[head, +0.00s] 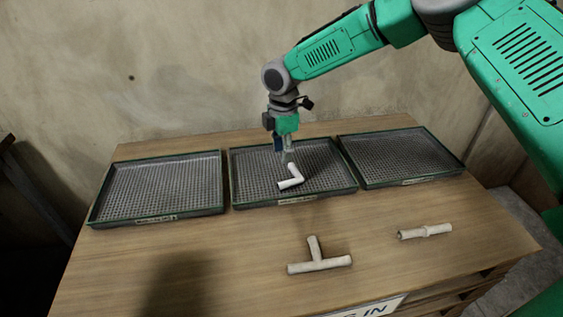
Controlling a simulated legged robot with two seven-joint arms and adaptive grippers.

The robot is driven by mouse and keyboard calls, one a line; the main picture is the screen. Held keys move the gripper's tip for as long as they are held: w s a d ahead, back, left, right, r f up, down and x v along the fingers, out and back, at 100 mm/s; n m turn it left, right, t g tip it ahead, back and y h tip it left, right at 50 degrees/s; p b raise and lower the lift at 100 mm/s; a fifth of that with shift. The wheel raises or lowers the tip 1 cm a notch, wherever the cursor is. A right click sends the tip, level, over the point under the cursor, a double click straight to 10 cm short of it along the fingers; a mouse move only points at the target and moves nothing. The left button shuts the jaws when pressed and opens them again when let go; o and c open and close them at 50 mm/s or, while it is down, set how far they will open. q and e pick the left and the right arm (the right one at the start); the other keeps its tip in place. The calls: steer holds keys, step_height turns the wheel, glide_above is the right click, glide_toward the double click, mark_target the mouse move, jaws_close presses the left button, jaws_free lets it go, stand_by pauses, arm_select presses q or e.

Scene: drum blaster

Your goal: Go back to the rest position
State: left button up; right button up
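My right gripper (287,156) comes down from the upper right, over the middle tray (245,203). A white elbow-shaped pipe (292,180) is at the fingertips, over the mesh of that tray. Its upper end meets or lies just behind the fingertips in the picture. The fingers are small and partly merged with the pipe, so I cannot tell whether they grip it or whether it rests on the mesh. My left gripper is not in view.
A left tray (160,217) and a right tray (408,182) look empty on the wooden table (235,262). A white T-shaped pipe (318,264) and a short straight pipe (425,231) lie at the front. A wall stands behind. The table's front left is clear.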

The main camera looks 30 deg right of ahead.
steer(key=shift+r, duration=0.35)
